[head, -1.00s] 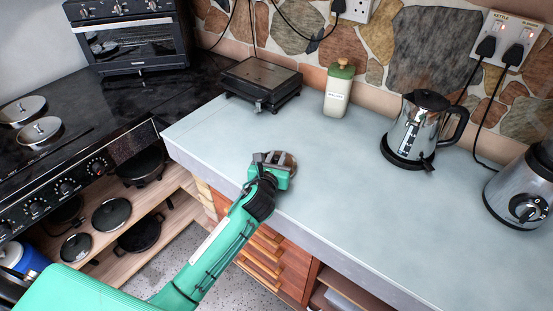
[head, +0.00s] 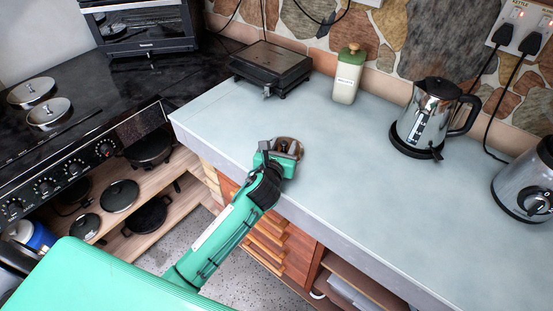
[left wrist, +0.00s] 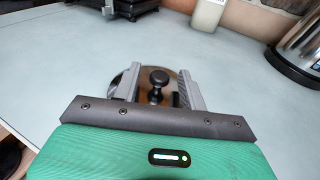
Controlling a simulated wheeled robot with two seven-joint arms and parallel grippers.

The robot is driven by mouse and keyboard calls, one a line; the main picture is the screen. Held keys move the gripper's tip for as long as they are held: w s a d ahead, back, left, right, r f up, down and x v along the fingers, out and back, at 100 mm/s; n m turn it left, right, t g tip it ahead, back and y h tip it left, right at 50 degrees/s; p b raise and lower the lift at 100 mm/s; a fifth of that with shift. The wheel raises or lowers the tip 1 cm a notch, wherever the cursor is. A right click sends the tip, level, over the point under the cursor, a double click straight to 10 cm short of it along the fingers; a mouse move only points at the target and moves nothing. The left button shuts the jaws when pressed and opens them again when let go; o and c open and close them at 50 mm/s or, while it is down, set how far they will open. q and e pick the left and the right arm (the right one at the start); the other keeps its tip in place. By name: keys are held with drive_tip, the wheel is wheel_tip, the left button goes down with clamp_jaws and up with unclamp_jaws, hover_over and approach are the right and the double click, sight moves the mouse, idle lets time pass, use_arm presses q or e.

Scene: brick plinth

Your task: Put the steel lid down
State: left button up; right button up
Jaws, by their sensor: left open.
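The lid (head: 298,151) is a round, shiny, brownish disc at the front part of the pale worktop (head: 370,195). In the left wrist view its dark knob (left wrist: 157,78) stands upright between my jaws. The disc appears to lie flat on the worktop, though its underside is hidden. My left gripper (head: 285,149) is over the lid, and in the left wrist view its fingers (left wrist: 158,84) are open, one on each side of the knob with gaps showing. The fingers hide part of the disc. My right gripper is in no view.
A black grill (head: 271,66), a green-topped jar (head: 346,80) and a steel kettle (head: 428,118) stand along the back. A blender (head: 524,182) is at the right. The hob (head: 85,85) at left carries steel lids (head: 48,112). The worktop around the lid is clear.

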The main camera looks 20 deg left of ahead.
use_arm(q)
drive_tip(key=s, duration=0.3)
drive_tip(key=s+r, duration=0.1)
drive_tip(key=s, duration=0.3)
drive_tip(key=s+b, duration=0.1)
drive_tip(key=s, duration=0.2)
drive_tip(key=shift+s+d+r, duration=0.25)
drive_tip(key=shift+r, duration=0.05)
